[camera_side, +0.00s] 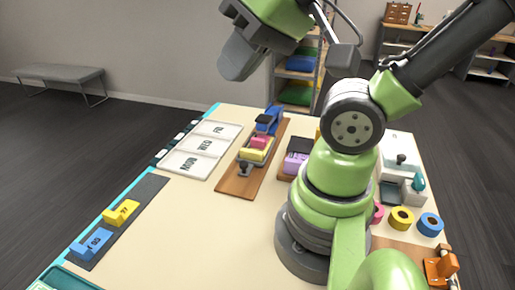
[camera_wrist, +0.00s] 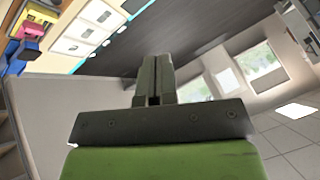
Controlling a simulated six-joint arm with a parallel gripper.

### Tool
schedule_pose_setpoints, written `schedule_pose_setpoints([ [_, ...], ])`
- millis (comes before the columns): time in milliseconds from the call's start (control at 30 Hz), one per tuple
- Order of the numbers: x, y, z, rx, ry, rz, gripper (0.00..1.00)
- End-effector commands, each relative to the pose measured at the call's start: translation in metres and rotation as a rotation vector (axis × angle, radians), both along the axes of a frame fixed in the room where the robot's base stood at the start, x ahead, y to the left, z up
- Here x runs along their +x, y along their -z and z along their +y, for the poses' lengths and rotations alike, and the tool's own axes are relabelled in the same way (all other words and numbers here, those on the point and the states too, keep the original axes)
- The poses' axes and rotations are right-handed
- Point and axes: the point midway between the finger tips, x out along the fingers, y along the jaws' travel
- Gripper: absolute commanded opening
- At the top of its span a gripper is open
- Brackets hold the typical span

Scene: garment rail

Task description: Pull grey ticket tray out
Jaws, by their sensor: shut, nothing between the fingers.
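A grey tray (camera_side: 242,157) carries yellow and pink blocks (camera_side: 257,147) and has a dark knob (camera_side: 243,168) at its near end. It sits on a long brown board (camera_side: 237,185) in the middle of the table. The yellow and pink blocks also show at the upper left of the wrist view (camera_wrist: 35,24); the tray is hard to make out there. My gripper (camera_side: 234,68) is raised high above the table, well apart from the tray. Its fingers are together and empty in the wrist view (camera_wrist: 154,78).
A blue piece (camera_side: 268,121) is at the board's far end. A purple-topped block (camera_side: 296,161) stands to the right. White labelled cards (camera_side: 200,145) lie left. A dark strip (camera_side: 120,225) holds yellow and blue blocks. Tape rolls (camera_side: 401,218) are at the right. The front middle table is clear.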

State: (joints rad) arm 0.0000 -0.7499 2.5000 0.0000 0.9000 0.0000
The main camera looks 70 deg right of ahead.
Motion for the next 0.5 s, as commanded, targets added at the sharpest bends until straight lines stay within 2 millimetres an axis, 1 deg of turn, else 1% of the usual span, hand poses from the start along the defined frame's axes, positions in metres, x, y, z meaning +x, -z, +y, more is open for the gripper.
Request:
schedule_pose_setpoints([
  [67, 0.0, 0.0, 0.0, 0.0, 0.0, 0.0, 0.0],
  [100, 0.0, 0.0, 0.0, 0.0, 0.0, 0.0, 0.09],
  [167, 0.001, 0.0, -0.001, -0.001, 0.003, 0.007, 0.23],
  [200, 0.004, 0.0, -0.002, -0.004, 0.008, 0.017, 0.32],
  [267, 0.009, 0.001, -0.005, -0.009, 0.021, 0.048, 0.46],
  [300, 0.015, 0.002, -0.008, -0.014, 0.034, 0.078, 0.49],
  [367, 0.026, 0.004, -0.016, -0.022, 0.057, 0.132, 0.49],
  [500, 0.055, 0.017, -0.04, -0.032, 0.12, 0.292, 0.49],
])
